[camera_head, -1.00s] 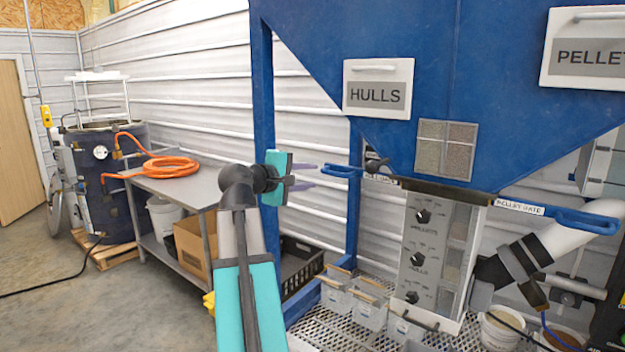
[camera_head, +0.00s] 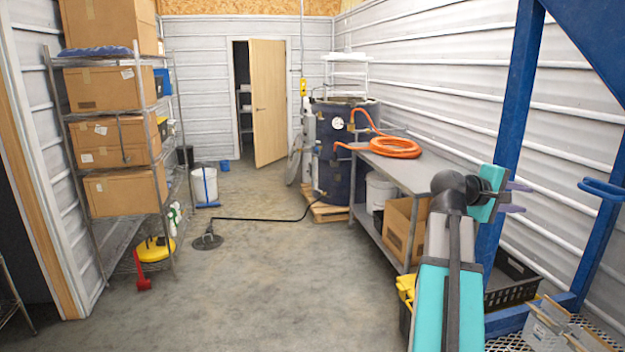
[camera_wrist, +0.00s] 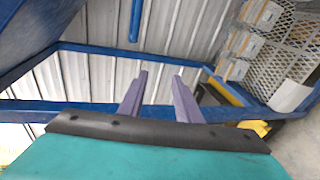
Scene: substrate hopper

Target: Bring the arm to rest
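My gripper (camera_head: 520,197) is at the right of the head view, on the end of my teal and grey arm. Its two purple fingers point right, past the blue hopper post. In the wrist view the fingers (camera_wrist: 159,80) stand apart with nothing between them, so it is open and empty. A blue gate handle (camera_head: 603,189) shows right of the fingertips in the head view, apart from them. In the wrist view the handle (camera_wrist: 135,20) shows beyond the fingers.
A steel table (camera_head: 420,178) with a coiled orange hose (camera_head: 395,148) stands beside my arm. Blue hopper posts (camera_head: 512,130) and a black crate (camera_head: 512,285) are close on the right. Shelving with boxes (camera_head: 125,190) is at left. The middle floor (camera_head: 270,280) is mostly clear.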

